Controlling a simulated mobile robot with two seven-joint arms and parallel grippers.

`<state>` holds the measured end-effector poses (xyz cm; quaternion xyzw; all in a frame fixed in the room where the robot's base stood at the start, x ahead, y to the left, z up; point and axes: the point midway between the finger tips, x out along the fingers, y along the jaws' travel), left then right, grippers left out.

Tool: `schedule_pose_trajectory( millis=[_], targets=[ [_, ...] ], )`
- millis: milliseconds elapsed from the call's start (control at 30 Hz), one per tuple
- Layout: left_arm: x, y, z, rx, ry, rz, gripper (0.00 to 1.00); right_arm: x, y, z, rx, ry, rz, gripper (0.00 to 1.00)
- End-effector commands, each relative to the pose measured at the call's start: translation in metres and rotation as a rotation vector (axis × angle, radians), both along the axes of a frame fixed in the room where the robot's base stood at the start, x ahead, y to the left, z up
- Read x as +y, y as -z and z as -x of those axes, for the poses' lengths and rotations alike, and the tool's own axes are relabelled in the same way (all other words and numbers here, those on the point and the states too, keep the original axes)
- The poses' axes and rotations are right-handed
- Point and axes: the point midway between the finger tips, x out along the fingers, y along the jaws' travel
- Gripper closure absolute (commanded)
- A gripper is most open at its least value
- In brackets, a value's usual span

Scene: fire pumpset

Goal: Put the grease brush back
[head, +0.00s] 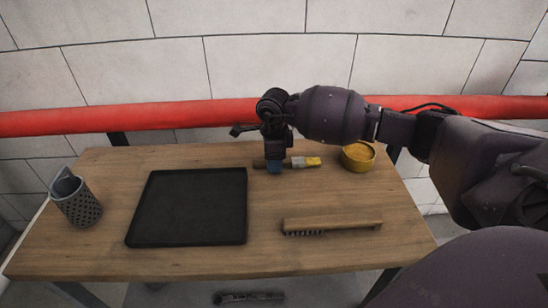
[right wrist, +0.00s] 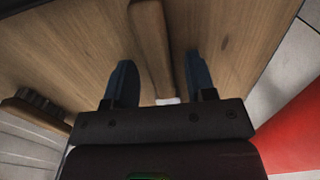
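The grease brush lies on the table's far side, its yellow bristles (head: 313,161) pointing right towards a yellow tub. In the right wrist view its wooden handle (right wrist: 151,45) runs between my fingers, and its bristle end is hidden by the gripper body. My right gripper (head: 275,168) points down at the brush. In the right wrist view the gripper (right wrist: 160,82) is open, its blue fingers on either side of the handle with narrow gaps. My left gripper is not in view. The pictures do not settle where the brush belongs.
A black tray (head: 190,207) lies left of centre, with a perforated metal cup (head: 78,207) at the far left. A wire brush (head: 332,226) lies at the front right. The yellow tub (head: 358,157) stands right of the gripper. A red pipe (head: 180,115) runs behind the table.

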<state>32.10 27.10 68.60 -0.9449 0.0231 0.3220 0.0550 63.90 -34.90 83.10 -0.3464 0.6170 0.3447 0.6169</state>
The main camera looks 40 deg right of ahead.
Motion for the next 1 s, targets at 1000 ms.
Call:
schedule_pose_trajectory(
  millis=[1000],
  targets=[
    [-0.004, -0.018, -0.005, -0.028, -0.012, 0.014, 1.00, 0.000, -0.116, 0.000, -0.002, 0.000, 0.000, 0.50]
  ],
)
